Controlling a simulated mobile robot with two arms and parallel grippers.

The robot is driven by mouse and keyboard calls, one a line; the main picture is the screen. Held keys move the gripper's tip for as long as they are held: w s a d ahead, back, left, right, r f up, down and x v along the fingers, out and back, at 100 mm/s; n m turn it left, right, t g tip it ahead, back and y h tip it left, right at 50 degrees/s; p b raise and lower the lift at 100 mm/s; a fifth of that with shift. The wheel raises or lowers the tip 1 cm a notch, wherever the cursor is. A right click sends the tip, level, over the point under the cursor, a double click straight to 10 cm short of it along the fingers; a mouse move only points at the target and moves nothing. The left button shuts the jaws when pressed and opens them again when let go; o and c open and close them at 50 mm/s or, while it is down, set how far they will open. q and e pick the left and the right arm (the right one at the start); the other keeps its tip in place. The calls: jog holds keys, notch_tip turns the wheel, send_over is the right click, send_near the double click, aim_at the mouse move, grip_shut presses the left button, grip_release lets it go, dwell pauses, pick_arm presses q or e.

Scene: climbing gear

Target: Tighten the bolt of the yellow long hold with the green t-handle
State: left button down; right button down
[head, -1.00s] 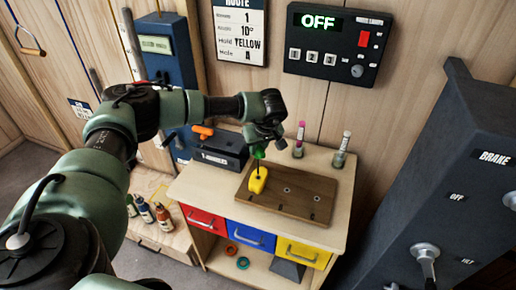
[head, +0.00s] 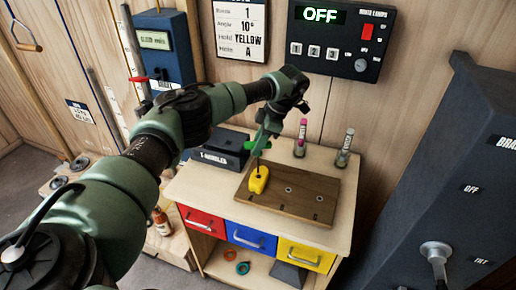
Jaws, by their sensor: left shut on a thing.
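The yellow long hold (head: 259,181) sits on the brown wooden board (head: 325,203) on top of the cabinet, at the board's left part. The green t-handle (head: 263,144) stands over the hold, its thin shaft reaching down to the hold's top. Whether its tip is seated in the bolt is too small to tell. My left gripper (head: 270,126) is shut on the green t-handle from above. The bolt itself is hidden in the hold. My right gripper is not in view.
The dark T-HANDLES box (head: 217,153) stands left of the board. Two bottle-like items, one with a pink top (head: 300,138) and one grey (head: 344,148), stand behind it. A dark panel marked BRAKE (head: 455,180) rises at the right. The cabinet top right of the board is free.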

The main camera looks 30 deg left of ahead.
pick_arm(q)
jog(key=shift+w+f+n+b, duration=0.1)
jog(key=shift+f+n+b, duration=0.25)
jog(key=shift+n, duration=0.55)
jog(key=n+h+b, duration=0.1)
jog(key=n+b, duration=0.1)
jog(key=n+g+h+b, duration=0.1)
jog(key=n+b, duration=0.1)
jog(key=n, duration=0.1)
jog(key=shift+g, duration=0.3)
jog(key=shift+r+n+b, duration=0.2)
jog(key=shift+n+b, duration=0.2)
jog(key=shift+b, duration=0.05)
jog(key=shift+r, duration=0.1)
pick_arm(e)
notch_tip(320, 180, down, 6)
pick_arm(q)
jog(key=c, duration=1.9)
grip_release()
grip_shut()
jog(key=shift+d+f+b, duration=0.1)
jog(key=shift+f+b, duration=0.4)
jog(key=shift+f, duration=0.15)
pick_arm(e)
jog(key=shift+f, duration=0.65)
